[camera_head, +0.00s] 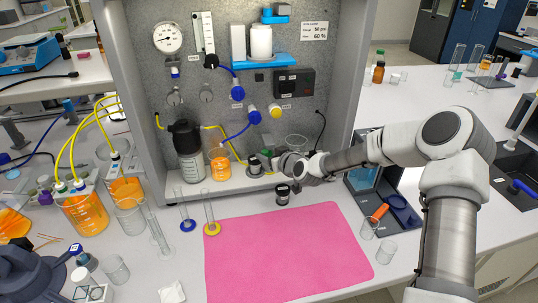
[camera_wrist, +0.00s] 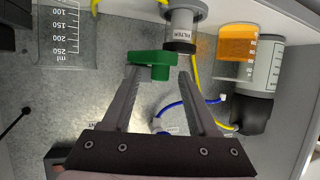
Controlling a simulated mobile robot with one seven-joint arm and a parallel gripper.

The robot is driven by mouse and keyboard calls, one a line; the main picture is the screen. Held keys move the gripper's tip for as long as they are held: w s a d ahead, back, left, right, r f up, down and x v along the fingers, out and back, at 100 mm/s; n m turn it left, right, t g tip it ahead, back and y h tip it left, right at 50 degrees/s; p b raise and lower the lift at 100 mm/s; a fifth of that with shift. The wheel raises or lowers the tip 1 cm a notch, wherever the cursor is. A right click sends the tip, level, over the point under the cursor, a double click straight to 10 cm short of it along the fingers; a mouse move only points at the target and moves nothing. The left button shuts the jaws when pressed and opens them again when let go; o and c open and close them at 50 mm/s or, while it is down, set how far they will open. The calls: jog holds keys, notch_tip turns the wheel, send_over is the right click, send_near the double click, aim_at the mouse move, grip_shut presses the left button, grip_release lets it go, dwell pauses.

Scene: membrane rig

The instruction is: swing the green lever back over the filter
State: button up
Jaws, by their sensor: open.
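The filter (camera_wrist: 181,30) is a grey cylinder with a dark band and a "FILTER" label, just beside that end. The lever points away to the left rather than lying across the filter. In the head view, my gripper (camera_head: 287,165) is at the rig's shelf and hides part of this area.
An orange-filled beaker (camera_head: 220,165) and a dark-capped bottle (camera_head: 187,152) stand left of the filter. A clear beaker (camera_wrist: 67,35) stands on the lever's other side. Blue and yellow tubes run close by. A small black-capped jar (camera_head: 282,194) stands before the shelf, behind the clear pink mat (camera_head: 285,255).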

grip_shut()
jog(key=shift+a, duration=0.2)
jog(key=shift+a+m+t+h+b, duration=0.35)
jog(key=shift+m+h+b, duration=0.15)
jog(key=shift+m+h, duration=0.15)
jog(key=shift+a+m+t+h+b, duration=0.35)
jog(key=shift+m+h+b, duration=0.1)
jog(key=shift+m+h, duration=0.15)
jog(key=a+m+h+p, duration=0.1)
jog(key=m+h, duration=0.1)
jog(key=a+m+h+p, duration=0.1)
jog(key=h, duration=0.1)
jog(key=w+a+m+h+p, duration=0.1)
jog(key=m+h, duration=0.1)
jog(key=h, duration=0.1)
jog(key=shift+w+r+m+t, duration=0.1)
jog(key=shift+r+m+t, duration=0.2)
jog(key=shift+m, duration=0.05)
jog(key=shift+w+a+f+m+g+h+p, duration=0.15)
jog(key=shift+w+m+g+h+p, duration=0.15)
jog(key=shift+m+h, duration=0.4)
jog(key=shift+w+a+m+g+h+p, duration=0.15)
jog(key=shift+w+a+m+h+p, duration=0.1)
jog(key=shift+m+h+p, duration=0.3)
jog(key=shift+w+a+f+m+g+h+p, duration=0.1)
jog(key=shift+w+m+g+h+p, duration=0.15)
jog(key=shift+m+h, duration=0.5)
jog(key=shift+h, duration=0.25)
grip_release()
